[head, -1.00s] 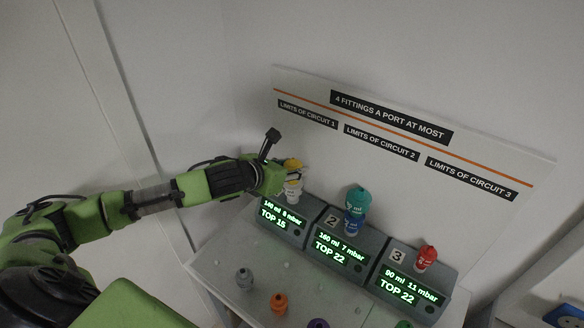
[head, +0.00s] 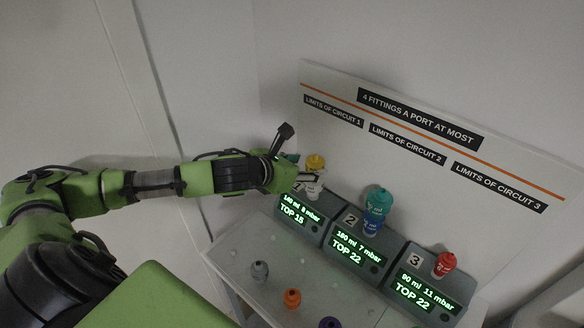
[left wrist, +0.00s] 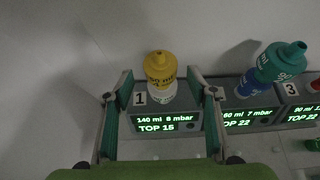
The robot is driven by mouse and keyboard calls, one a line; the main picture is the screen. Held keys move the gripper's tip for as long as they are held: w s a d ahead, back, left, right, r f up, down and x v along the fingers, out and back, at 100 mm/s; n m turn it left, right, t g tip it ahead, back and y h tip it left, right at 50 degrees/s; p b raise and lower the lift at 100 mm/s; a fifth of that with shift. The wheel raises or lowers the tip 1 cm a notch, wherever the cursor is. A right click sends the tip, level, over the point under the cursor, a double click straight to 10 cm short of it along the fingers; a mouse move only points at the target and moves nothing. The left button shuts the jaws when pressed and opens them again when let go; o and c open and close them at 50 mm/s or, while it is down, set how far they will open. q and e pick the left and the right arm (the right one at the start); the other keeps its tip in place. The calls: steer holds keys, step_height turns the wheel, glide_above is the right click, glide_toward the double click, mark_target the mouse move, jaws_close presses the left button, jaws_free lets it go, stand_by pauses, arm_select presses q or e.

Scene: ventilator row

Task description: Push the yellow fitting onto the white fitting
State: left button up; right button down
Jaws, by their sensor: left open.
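The yellow fitting (head: 315,163) stands upright on top of the white fitting (head: 311,187) at port 1. In the left wrist view the yellow fitting (left wrist: 160,68) hides most of the white fitting (left wrist: 162,97); I cannot tell how tightly they are seated. My left gripper (head: 303,168) is open beside this stack, with its arm coming from the left. In the left wrist view its two fingers stand left and right of the stack, apart from the yellow fitting. My right gripper is not in view.
Port 2 holds a teal fitting (head: 378,198) on a blue fitting (head: 371,224). Port 3 holds a red fitting (head: 444,264). A limits board (head: 430,135) rises behind.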

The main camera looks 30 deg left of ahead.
arm_select(q)
steer(key=d+v, duration=0.1)
steer(key=v, duration=0.6)
steer(key=shift+s+a, duration=0.4)
steer(key=shift+a, duration=0.1)
